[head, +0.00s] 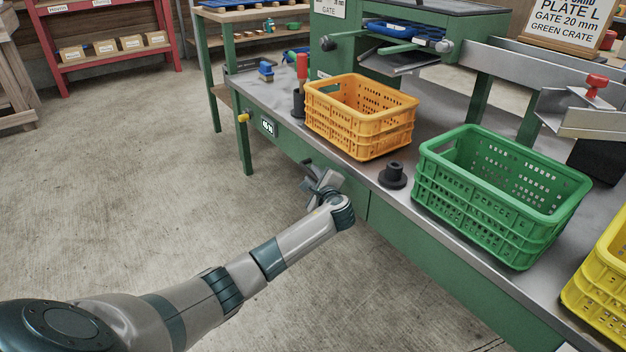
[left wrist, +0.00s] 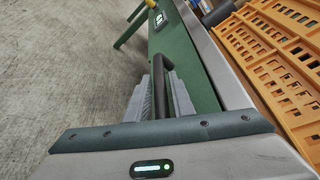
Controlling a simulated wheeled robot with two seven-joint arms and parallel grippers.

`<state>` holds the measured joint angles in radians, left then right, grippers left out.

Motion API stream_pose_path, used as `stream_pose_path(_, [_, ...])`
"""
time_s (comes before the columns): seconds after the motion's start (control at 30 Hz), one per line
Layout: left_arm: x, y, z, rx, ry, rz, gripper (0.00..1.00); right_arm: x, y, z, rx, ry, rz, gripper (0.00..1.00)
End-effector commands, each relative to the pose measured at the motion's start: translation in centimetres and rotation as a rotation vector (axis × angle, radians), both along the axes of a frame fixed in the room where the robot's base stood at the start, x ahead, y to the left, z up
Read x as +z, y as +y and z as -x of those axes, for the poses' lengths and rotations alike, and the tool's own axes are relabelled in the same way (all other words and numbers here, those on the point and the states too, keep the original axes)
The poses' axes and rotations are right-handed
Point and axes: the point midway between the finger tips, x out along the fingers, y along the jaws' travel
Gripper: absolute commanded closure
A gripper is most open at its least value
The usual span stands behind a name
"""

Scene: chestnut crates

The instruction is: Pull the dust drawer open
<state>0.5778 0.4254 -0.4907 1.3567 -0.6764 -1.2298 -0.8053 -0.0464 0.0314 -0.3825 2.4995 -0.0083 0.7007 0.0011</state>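The dust drawer's dark handle (left wrist: 159,82) stands out from a green front panel (left wrist: 185,62) in the left wrist view. My left gripper (head: 322,184) is at this handle, below the bench top's front edge. In the left wrist view its two grey ridged fingers (left wrist: 160,97) lie on either side of the bar, close against it, and look shut on it. The drawer front (head: 290,150) looks level with the bench's green front; I see no clear gap. In the head view the gripper hides part of the handle. My right gripper is not in view.
On the bench top stand an orange crate (head: 360,137), a green crate (head: 490,212), a yellow crate (head: 598,300) and a black round piece (head: 392,176). The concrete floor (head: 130,180) in front of the bench is clear. A red shelf (head: 115,62) stands at the back left.

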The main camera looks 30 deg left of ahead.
Motion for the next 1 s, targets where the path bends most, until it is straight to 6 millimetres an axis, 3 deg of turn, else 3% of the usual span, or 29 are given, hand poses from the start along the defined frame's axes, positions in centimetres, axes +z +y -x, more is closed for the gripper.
stream_pose_path(0.37, [-0.1,0.4,-0.3,0.000,0.000,0.000,0.78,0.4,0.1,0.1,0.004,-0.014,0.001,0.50])
stream_pose_path(0.5, [-0.1,0.4,-0.3,0.000,0.000,0.000,1.00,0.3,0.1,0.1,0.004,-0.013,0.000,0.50])
stream_pose_path(1.0, [0.2,1.0,0.9,0.000,0.003,-0.003,1.00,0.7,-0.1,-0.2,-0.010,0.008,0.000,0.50])
